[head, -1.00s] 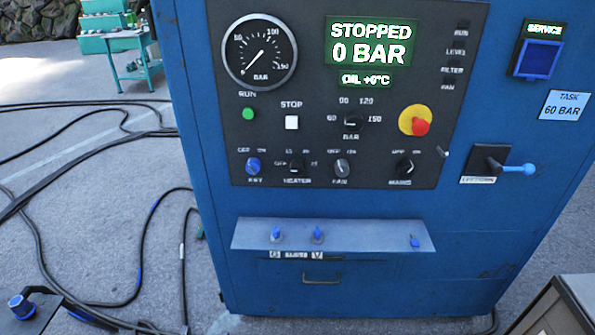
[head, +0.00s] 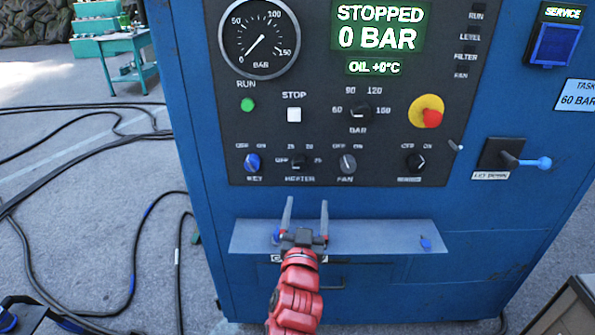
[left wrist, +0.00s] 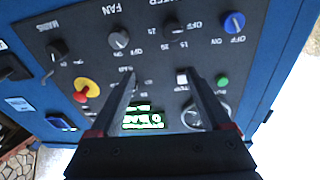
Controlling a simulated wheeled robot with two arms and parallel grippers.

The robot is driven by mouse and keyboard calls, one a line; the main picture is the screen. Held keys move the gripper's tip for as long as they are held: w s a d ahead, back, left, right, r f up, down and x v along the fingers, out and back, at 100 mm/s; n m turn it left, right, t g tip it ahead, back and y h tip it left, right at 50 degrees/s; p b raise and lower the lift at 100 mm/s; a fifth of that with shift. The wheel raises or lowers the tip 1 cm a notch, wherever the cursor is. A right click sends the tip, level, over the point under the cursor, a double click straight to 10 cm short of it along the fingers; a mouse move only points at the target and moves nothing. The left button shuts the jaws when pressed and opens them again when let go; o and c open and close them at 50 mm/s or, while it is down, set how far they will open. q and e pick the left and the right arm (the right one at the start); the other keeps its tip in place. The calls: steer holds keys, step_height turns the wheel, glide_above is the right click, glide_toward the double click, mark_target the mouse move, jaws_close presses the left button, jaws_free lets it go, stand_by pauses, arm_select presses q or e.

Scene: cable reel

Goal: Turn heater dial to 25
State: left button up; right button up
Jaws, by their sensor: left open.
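The heater dial (head: 297,163) is a small dark knob in the lower row of the dark control panel, between the blue key knob (head: 252,162) and the fan knob (head: 347,163). Its labels read OFF at left and 25 at right; its pointer is too small to read surely. My left gripper (head: 306,203) is open and empty, below the heater dial in the head view, fingers pointing up toward the panel. In the left wrist view, the panel is upside down and the heater dial (left wrist: 173,31) lies beyond the open fingertips (left wrist: 162,75), apart from them. My right gripper is out of view.
A sloped blue ledge (head: 390,237) with small blue knobs juts out under the panel, behind my gripper. A red-yellow stop button (head: 428,112) and a lever (head: 525,162) are to the right. Black cables lie on the floor at left.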

arm_select(q)
steer(key=a+n+g+y, duration=0.1)
steer(key=n+y, duration=0.1)
steer(key=p, duration=0.2)
glide_toward(300, 167)
steer(key=w, duration=0.9)
steer(key=shift+w, duration=0.4)
steer(key=shift+c, duration=0.2)
jaws_close()
